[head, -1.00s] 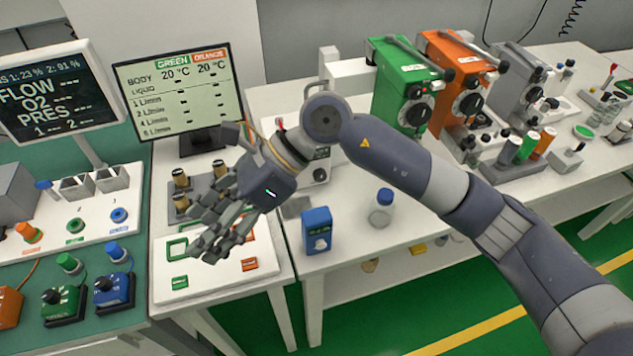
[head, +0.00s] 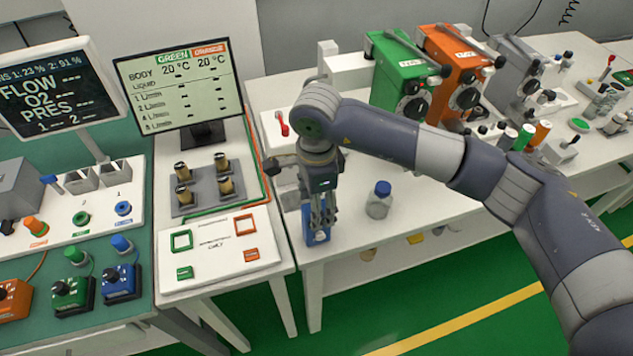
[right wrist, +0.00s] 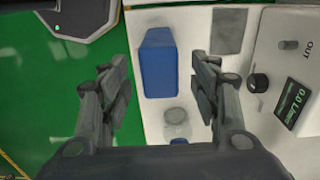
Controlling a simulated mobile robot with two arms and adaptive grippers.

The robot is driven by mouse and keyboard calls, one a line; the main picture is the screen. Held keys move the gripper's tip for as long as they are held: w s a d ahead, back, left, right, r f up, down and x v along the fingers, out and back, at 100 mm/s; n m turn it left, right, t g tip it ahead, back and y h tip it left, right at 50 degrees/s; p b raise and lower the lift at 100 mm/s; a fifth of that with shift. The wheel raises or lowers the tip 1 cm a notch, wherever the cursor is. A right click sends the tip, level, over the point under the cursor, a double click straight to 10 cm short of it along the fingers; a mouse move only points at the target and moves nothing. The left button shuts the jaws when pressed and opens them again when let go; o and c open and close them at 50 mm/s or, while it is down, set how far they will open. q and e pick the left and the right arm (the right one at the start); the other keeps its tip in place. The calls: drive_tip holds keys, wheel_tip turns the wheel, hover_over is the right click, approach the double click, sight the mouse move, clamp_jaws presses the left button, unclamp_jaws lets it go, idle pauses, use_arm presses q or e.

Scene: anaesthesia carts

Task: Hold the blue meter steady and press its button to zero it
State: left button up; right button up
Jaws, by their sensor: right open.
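The blue meter (head: 318,240) stands near the front left corner of the white bench. In the head view my right gripper (head: 320,220) hangs pointing down over it, and its fingers hide most of the meter, so its button is not visible. In the right wrist view the meter (right wrist: 158,68) shows as a plain blue box near the bench edge, between the lines of the two fingers but further out. The right gripper (right wrist: 160,88) is open, with nothing between its fingers. My left gripper is not in view.
A clear bottle with a blue cap (head: 380,200) stands just right of the meter. A white device with a display (right wrist: 295,80) and a grey pad (right wrist: 229,30) are nearby. Green and orange vaporizers (head: 400,80) stand behind. The bench edge is close to the meter.

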sight(320, 236)
wheel_tip(320, 236, down, 3)
drive_tip(key=shift+p, duration=0.3)
clamp_jaws()
idle(1.0)
